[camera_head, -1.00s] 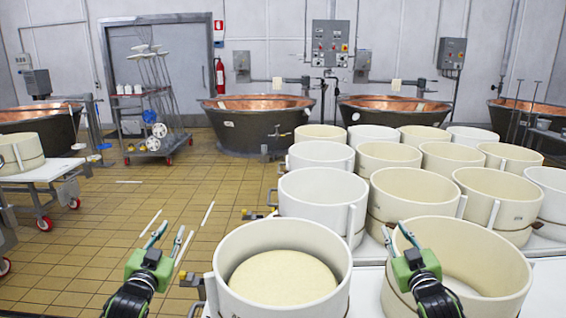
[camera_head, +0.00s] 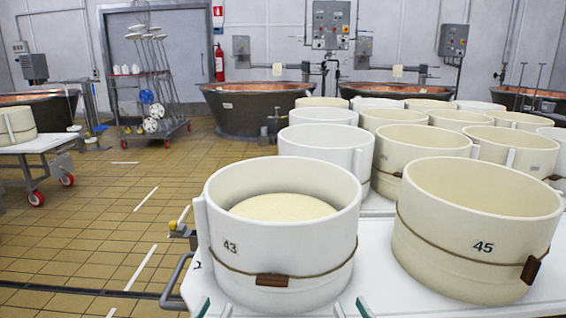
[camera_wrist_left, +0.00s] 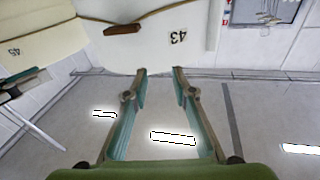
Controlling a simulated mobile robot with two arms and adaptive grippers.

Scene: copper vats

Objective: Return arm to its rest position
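My left gripper (camera_head: 215,308) shows only as teal fingertips at the bottom edge of the head view, low in front of mould 43 (camera_head: 290,245). In the left wrist view, its two fingers (camera_wrist_left: 160,75) are apart with nothing between them. The mould's wall, upside down there, lies beyond the tips. My right gripper (camera_head: 362,307) shows only a teal tip at the bottom edge, in front of the gap between moulds 43 and 45. Part of it also appears at the left of the wrist view. The rest of both arms is hidden.
Mould 43 holds a pale cheese (camera_head: 283,207). Mould 45 (camera_head: 478,235) stands to its right on a white table (camera_head: 378,262), with several moulds behind. A metal handle (camera_head: 172,285) juts out at the table's left. Tiled floor (camera_head: 85,225) is open on the left.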

